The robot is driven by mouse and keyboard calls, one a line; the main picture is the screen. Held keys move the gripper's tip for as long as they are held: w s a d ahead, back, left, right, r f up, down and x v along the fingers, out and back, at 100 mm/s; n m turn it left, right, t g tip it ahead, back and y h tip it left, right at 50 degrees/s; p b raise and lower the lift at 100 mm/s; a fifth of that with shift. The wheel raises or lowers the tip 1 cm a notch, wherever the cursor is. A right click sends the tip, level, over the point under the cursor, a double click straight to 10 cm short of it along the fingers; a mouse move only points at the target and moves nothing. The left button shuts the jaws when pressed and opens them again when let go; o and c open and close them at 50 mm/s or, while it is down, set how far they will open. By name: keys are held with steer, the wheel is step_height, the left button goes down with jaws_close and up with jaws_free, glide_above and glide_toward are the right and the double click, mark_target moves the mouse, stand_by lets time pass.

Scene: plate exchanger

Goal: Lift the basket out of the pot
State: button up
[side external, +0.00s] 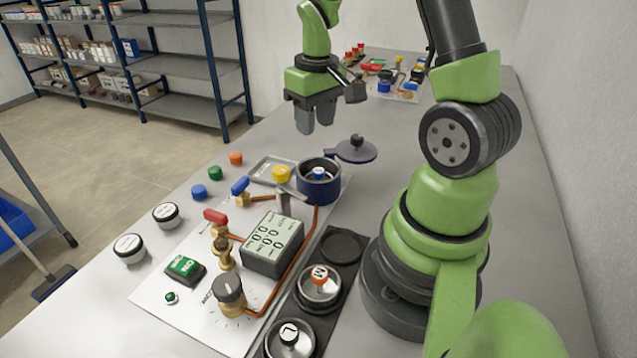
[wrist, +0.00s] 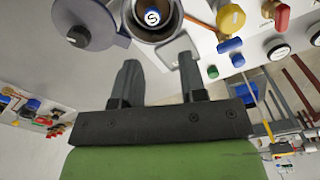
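The dark blue pot (side external: 319,192) stands at the far end of the white panel, and its rim also shows at the top of the wrist view (wrist: 181,20). The basket sits inside the pot; its blue knob (side external: 318,173) is on top, marked S in the wrist view (wrist: 152,17). The pot's dark lid (side external: 357,151) is swung aside, leaving the pot uncovered. My gripper (side external: 315,122) is above the pot, pointing down, its two fingers apart and empty, also seen in the wrist view (wrist: 158,64). It touches nothing.
Valves, a grey display box (side external: 272,244) and copper pipes are on the panel. A dark rack (side external: 335,262) holds lidded round pieces marked M (side external: 320,283) and L (side external: 289,340). Another panel (side external: 395,80) lies behind.

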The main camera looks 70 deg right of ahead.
glide_above(318, 170)
steer(key=f, duration=0.5)
steer(key=shift+s+f, duration=0.2)
steer(key=shift+f, duration=0.15)
steer(key=shift+w+f, duration=0.1)
steer(key=shift+f, duration=2.95)
steer(key=shift+c, duration=0.3)
steer(key=c, duration=0.7)
